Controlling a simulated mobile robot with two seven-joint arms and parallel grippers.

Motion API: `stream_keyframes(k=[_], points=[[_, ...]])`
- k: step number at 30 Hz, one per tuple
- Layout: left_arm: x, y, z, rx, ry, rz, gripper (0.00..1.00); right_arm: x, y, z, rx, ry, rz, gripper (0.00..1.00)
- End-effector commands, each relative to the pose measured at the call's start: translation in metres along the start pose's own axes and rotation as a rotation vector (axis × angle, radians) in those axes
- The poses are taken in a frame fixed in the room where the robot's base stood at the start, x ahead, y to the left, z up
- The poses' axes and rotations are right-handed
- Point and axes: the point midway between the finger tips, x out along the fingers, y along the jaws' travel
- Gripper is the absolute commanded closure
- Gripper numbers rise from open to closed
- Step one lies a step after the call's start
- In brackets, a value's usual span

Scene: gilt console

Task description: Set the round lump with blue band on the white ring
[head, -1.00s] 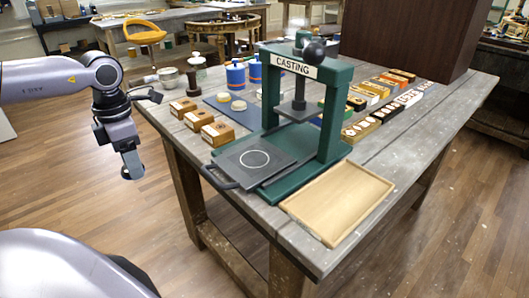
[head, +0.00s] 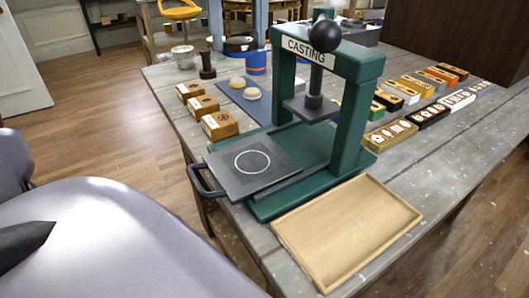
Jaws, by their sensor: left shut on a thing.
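The white ring (head: 252,151) is drawn on the dark square plate (head: 228,171) of the green casting press, and the space inside it is bare. My right gripper is not in view.
The press frame (head: 352,110) and its raised ram (head: 312,103) stand beside the plate. Two pale lumps (head: 251,93) lie on a blue mat left of the press. Several stamped blocks (head: 219,125) line the left edge. An empty wooden tray (head: 345,228) sits in front.

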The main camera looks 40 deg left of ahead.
Motion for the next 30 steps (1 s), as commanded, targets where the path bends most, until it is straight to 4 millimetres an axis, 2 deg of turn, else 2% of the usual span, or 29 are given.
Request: stream_keyframes(k=[4,7,18,21,24,30], points=[[0.002,-0.008,-0.011,-0.038,0.001,0.001,0.79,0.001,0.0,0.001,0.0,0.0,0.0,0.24],[0.017,-0.008,-0.013,-0.043,0.004,0.002,0.79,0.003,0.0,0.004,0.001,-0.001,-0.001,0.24],[0.114,-0.008,-0.013,-0.041,0.006,0.002,0.79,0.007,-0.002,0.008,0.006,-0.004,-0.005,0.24],[0.135,-0.008,-0.013,-0.042,0.004,0.001,0.79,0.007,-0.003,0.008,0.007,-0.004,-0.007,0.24],[0.149,-0.008,-0.012,-0.042,0.002,-0.001,0.79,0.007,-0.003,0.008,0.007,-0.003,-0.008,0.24],[0.162,-0.008,-0.012,-0.042,0.001,-0.001,0.79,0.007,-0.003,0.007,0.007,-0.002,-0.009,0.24]])
